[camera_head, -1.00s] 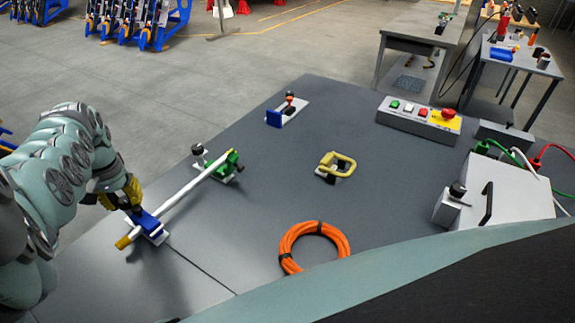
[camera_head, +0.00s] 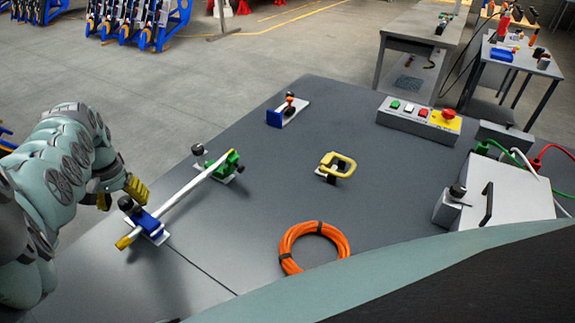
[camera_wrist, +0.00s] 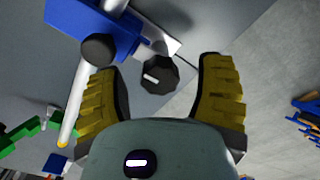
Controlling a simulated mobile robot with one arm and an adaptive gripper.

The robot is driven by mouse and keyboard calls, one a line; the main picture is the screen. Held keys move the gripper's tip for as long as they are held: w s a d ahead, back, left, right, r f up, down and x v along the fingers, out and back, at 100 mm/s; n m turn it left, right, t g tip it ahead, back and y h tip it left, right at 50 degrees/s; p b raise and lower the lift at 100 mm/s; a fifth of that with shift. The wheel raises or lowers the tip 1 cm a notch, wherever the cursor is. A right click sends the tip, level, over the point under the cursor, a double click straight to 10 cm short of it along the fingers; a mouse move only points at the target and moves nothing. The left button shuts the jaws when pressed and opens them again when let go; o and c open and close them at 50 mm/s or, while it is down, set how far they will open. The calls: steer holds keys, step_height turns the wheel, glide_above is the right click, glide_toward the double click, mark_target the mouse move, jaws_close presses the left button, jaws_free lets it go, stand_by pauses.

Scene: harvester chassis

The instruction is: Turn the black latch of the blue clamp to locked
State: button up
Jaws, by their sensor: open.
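The blue clamp (camera_head: 147,221) sits on a white plate at the table's left edge, with a white rod across it. Its black latch (camera_head: 127,203) stands at the clamp's left end. In the wrist view the latch (camera_wrist: 161,77) is a faceted black knob with a white mark, next to the blue clamp (camera_wrist: 108,24) and a round black knob (camera_wrist: 97,48). My gripper (camera_head: 120,194) is open and empty by the latch. In the wrist view its yellow fingers (camera_wrist: 162,78) appear either side of the latch, with visible gaps.
A green clamp (camera_head: 229,165) holds the rod's far end. A small blue fixture (camera_head: 275,117), a yellow handle (camera_head: 345,163), an orange cable coil (camera_head: 288,240) and a button box (camera_head: 418,120) are on the table. The middle of the table is mostly clear.

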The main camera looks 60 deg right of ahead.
mark_target(124, 200)
step_height(124, 200, up, 12)
stand_by(0.8)
steer(key=shift+w, duration=0.1)
